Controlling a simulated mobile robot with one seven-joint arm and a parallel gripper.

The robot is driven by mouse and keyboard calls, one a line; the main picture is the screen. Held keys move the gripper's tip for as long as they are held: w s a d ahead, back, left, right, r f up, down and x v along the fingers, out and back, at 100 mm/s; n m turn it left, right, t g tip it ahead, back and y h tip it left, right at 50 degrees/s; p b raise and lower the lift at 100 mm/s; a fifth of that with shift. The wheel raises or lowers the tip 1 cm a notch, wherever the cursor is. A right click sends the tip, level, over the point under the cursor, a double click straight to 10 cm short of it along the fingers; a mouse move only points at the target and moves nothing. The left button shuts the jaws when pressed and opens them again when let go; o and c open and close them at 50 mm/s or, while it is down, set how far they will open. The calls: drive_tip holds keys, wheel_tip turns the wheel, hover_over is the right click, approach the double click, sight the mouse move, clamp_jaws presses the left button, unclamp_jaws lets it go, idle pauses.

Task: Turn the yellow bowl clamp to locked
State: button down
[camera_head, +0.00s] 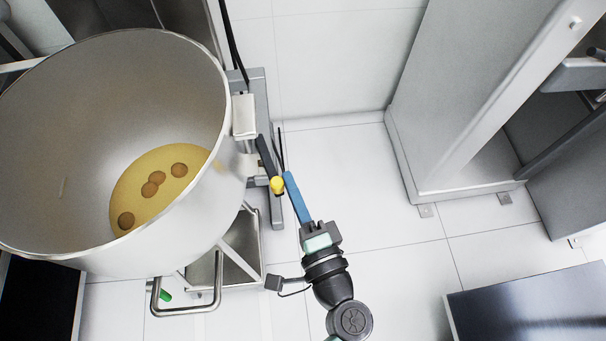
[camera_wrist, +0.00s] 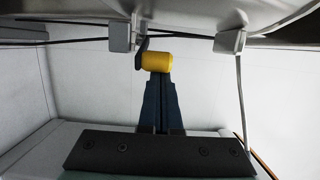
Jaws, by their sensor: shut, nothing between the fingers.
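The yellow bowl clamp knob (camera_head: 277,185) sits at the end of a dark lever (camera_head: 265,155) on the right side of the mixer bowl (camera_head: 225,215). In the wrist view the yellow knob (camera_wrist: 157,62) is a short cylinder straight ahead of my fingertips. My gripper (camera_head: 289,176) has blue fingers that are shut with nothing between them. Its tips are right beside the knob on its right in the head view. In the wrist view the fingertips (camera_wrist: 158,78) appear at the knob's lower edge; I cannot tell whether they touch it.
The large steel bowl holds yellow batter (camera_head: 150,185) with several brown round pieces. A grey mixer frame (camera_head: 262,100) stands behind the lever. A bent handle (camera_head: 187,309) is below the bowl. A grey cabinet (camera_head: 455,90) stands at right; the tiled floor (camera_head: 375,215) between is clear.

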sight(272, 188)
drive_tip(key=shift+s+a+b, duration=0.15)
drive_tip(key=shift+s+a, duration=0.2)
drive_tip(key=shift+a, duration=0.3)
drive_tip(key=shift+s+a+b, duration=0.15)
drive_tip(key=shift+s+a, duration=0.15)
drive_tip(key=shift+a, duration=0.45)
